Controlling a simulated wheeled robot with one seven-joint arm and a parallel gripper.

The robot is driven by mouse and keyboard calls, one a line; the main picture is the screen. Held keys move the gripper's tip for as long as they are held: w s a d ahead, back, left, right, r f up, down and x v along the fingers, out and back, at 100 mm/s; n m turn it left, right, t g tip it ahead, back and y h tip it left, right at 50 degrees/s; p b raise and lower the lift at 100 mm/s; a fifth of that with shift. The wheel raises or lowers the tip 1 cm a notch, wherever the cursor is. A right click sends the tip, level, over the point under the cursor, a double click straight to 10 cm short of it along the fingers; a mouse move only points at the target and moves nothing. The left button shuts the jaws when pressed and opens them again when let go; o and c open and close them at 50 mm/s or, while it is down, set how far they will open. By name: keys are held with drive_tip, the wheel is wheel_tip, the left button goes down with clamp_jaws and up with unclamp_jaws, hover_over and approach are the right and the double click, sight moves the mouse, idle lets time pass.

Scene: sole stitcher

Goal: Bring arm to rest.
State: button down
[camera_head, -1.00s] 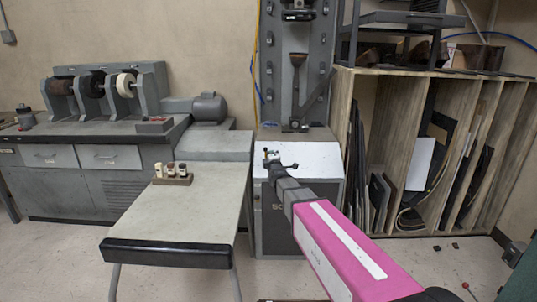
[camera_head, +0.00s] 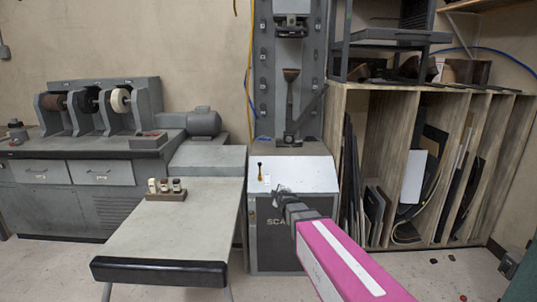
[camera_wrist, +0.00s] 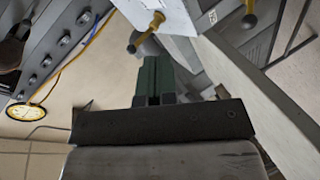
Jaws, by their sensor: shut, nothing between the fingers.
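My gripper (camera_head: 282,190) is at the end of my pink-sleeved arm, in front of the grey sole stitcher machine (camera_head: 285,232). It is shut and empty, and small in the head view. A small lever with a dark ball knob (camera_head: 260,166) stands on the machine's pale sloping panel (camera_head: 300,176), to the upper left of my gripper and apart from it. In the wrist view the shut fingers (camera_wrist: 156,72) point up the picture. A brass-coloured lever with a dark knob (camera_wrist: 132,48) shows just beyond them.
A side table (camera_head: 165,235) with small bottles (camera_head: 166,188) on a tray stands at the left. A bench with polishing wheels (camera_head: 95,103) is behind it. A wooden rack of sheets (camera_head: 400,165) stands at the right.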

drive_tip(key=s+d+f+m+g+h, duration=0.1)
drive_tip(key=s+d+f+m+g, duration=0.3)
drive_tip(key=s, duration=0.5)
drive_tip(key=s+d+f+m+g+h, duration=0.1)
drive_tip(key=s+d+f+m+g, duration=0.4)
drive_tip(key=s, duration=0.4)
drive_tip(key=s+d+f+m+g, duration=0.5)
drive_tip(key=s+m, duration=0.1)
drive_tip(key=s, duration=0.3)
drive_tip(key=shift+s+d+f+h, duration=0.2)
drive_tip(key=shift+d+h, duration=0.1)
drive_tip(key=shift+h, duration=0.1)
